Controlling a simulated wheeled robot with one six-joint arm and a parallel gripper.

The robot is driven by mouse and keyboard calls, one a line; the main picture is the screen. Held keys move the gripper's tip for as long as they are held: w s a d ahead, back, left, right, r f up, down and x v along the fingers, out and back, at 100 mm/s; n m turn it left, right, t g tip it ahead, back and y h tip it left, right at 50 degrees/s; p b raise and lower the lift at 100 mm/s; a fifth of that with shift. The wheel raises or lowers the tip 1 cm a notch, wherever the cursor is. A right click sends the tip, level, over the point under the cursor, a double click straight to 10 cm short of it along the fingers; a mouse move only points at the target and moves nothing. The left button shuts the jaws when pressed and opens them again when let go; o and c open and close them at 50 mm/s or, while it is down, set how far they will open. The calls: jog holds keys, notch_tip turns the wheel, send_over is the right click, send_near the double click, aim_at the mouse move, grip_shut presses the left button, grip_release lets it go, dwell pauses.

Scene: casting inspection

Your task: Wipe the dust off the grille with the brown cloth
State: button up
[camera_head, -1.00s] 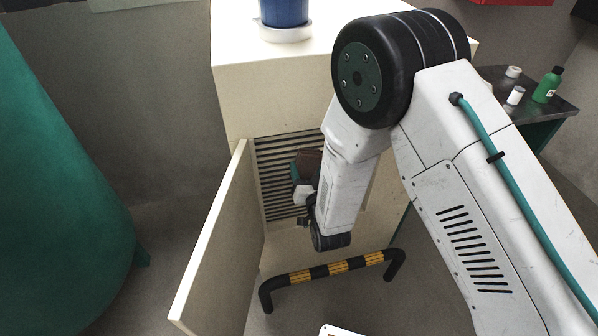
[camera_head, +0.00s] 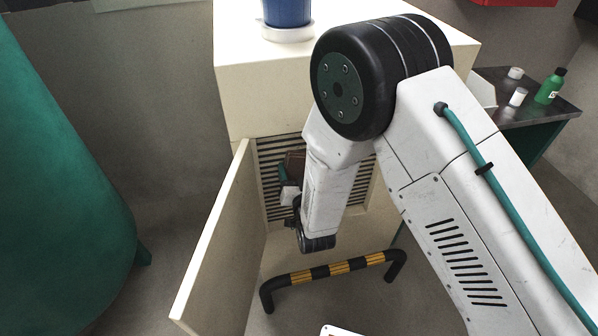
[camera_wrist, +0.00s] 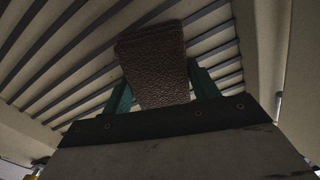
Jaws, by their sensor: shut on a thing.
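The brown cloth (camera_wrist: 158,65) is a textured pad held between the green fingers of my gripper (camera_wrist: 162,90) in the wrist view. In the head view the cloth (camera_head: 294,161) shows as a small brown patch in front of the grille, and my gripper (camera_head: 287,176) is partly hidden by my arm. The grille (camera_head: 273,199) is a slatted panel in the front of the cream cabinet. Its slats (camera_wrist: 60,72) fill the upper wrist view behind the cloth. The cloth is at or very near the slats; I cannot tell whether it touches. Dust cannot be made out clearly.
The cabinet door (camera_head: 215,245) stands open to the left of the grille. A black and yellow bar (camera_head: 335,268) stands low in front. A blue pot (camera_head: 287,12) is on the cabinet (camera_head: 262,95). A side table (camera_head: 540,112) with a green bottle (camera_head: 550,87) is at right.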

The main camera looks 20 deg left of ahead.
jog(key=shift+a+r, duration=0.1)
jog(key=shift+r, duration=0.05)
jog(key=shift+v, duration=3.05)
jog(key=shift+v, duration=1.45)
